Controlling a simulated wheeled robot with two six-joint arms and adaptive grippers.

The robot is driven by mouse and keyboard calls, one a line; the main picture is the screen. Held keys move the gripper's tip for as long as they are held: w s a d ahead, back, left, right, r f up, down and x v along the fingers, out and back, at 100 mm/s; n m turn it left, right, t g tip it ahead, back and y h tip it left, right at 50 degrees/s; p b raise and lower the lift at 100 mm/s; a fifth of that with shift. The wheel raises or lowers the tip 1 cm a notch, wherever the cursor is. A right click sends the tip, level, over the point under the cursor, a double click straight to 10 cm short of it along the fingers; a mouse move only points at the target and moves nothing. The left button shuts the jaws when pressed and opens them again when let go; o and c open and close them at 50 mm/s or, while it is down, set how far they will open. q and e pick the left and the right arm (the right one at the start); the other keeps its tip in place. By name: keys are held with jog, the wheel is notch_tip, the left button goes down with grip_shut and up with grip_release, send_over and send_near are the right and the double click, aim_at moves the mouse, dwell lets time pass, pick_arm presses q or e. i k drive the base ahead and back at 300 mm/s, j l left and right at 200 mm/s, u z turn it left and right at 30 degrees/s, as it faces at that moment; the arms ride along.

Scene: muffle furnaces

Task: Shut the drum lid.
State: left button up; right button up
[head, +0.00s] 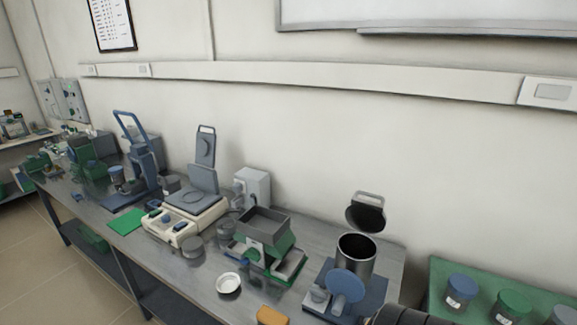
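The drum (356,258) is a dark open-topped cylinder on a blue base at the right end of the bench in the head view. Its lid (366,214) stands raised behind and above the mouth, with its dark round underside facing forward and a grey handle loop on top. The lid is open and clear of the rim. A blue disc (348,283) covers part of the drum's front. Neither gripper's fingers show in this view. A dark rounded part at the bottom edge, right of the drum, is cut off, and I cannot tell what it is.
A grey hopper on a green machine (265,238) stands left of the drum. A white dish (228,284) and an orange block (272,315) lie in front. A green surface with several lidded jars (460,290) is at the right. The wall is close behind.

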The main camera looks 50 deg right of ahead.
aim_at(366, 216)
jog(key=z, duration=2.25)
